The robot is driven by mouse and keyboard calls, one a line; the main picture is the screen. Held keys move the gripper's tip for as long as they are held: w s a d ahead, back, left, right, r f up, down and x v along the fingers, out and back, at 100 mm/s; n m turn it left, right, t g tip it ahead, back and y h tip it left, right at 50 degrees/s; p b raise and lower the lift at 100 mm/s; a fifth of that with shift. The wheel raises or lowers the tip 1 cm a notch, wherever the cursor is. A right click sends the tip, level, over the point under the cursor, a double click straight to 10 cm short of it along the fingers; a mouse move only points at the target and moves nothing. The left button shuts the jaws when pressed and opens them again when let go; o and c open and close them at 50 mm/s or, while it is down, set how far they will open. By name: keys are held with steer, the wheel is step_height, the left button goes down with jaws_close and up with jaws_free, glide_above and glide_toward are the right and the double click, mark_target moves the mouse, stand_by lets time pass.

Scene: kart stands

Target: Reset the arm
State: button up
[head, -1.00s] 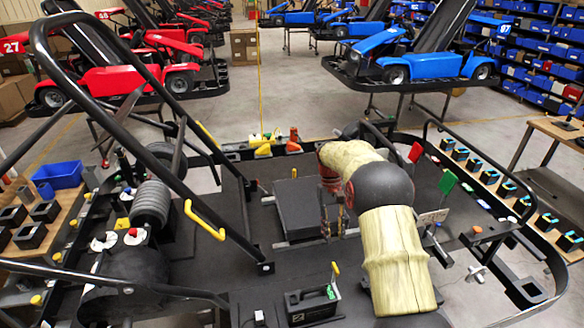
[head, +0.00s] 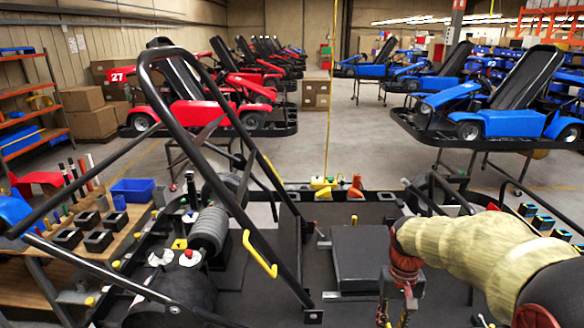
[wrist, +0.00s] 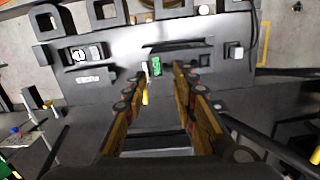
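My arm (head: 470,245), in a beige sleeve with a dark joint, reaches in from the lower right of the head view. My gripper (head: 398,312) hangs down at its end, over the kart frame's dark floor, and its tips are cut off by the lower edge. In the wrist view my gripper (wrist: 160,78) shows two orange-and-black fingers set apart, with nothing held between them.
A black kart frame with a roll bar (head: 215,165) and yellow handle (head: 260,254) stands left of my arm. A dark seat block (head: 362,250) lies beside my gripper. A wooden bench with a blue bin (head: 133,190) is left. Red (head: 190,112) and blue (head: 515,122) karts stand behind.

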steer(key=s+a+r+t+b, duration=0.2)
steer(key=s+a+t+b, duration=0.1)
steer(key=s, duration=0.6)
steer(key=s+a+r+n+t+b, duration=0.1)
steer(key=s+a+r+t+b, duration=0.1)
steer(key=s+b, duration=0.3)
steer(key=s+t, duration=0.1)
steer(key=s, duration=0.3)
steer(key=shift+s+a, duration=0.4)
steer(key=shift+r, duration=0.1)
